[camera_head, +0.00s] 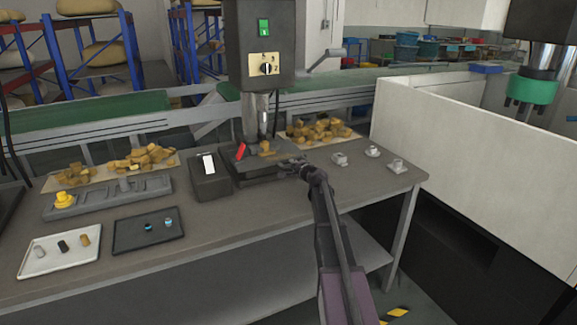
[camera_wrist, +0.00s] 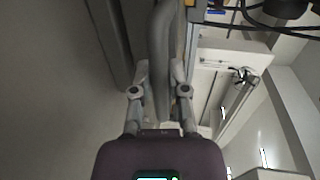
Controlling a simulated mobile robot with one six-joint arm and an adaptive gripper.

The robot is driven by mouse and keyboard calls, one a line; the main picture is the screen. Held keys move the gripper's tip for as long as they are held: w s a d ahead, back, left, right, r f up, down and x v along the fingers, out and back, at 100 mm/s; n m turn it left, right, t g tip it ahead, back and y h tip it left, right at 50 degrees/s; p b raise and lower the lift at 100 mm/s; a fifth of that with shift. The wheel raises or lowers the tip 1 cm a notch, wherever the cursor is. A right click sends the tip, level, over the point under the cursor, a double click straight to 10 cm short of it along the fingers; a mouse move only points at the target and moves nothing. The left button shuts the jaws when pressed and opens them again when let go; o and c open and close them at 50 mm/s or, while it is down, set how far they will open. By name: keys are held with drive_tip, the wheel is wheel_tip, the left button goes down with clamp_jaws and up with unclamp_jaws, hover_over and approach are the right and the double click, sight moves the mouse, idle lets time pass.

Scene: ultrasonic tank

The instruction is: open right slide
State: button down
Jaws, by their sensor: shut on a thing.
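My gripper (camera_head: 301,169) reaches to the right side of the dark base (camera_head: 262,170) under the grey press head (camera_head: 262,42). In the wrist view my gripper (camera_wrist: 161,75) has one finger on each side of a grey rounded bar (camera_wrist: 162,30), shut on it. The bar looks like a handle, but what it is fixed to is not clear there. In the head view the gripper and arm hide this spot. I cannot make out a slide as a separate part. A red part (camera_head: 240,151) stands on the left of the base.
A black box (camera_head: 208,183) stands left of the base. A white tray (camera_head: 58,268) and a dark tray (camera_head: 130,242) lie front left. Several small metal parts (camera_head: 396,166) stand on the table at right. Brown blocks (camera_head: 318,130) lie behind. A white wall panel (camera_head: 470,150) closes the right.

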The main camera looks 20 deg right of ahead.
drive_tip(key=shift+h, duration=0.3)
drive_tip(key=f+v, duration=0.1)
drive_tip(key=v, duration=0.5)
drive_tip(key=d+f+v, duration=0.1)
drive_tip(key=v, duration=0.5)
drive_tip(key=f+v, duration=0.1)
drive_tip(key=v, duration=0.5)
drive_tip(key=shift+s+d+f, duration=0.25)
drive_tip(key=shift+s+f, duration=0.05)
drive_tip(key=shift+s, duration=0.15)
drive_tip(key=c, duration=0.6)
unclamp_jaws()
drive_tip(key=shift+c, duration=0.2)
drive_tip(key=shift+a, duration=0.1)
drive_tip(key=shift+s, duration=0.1)
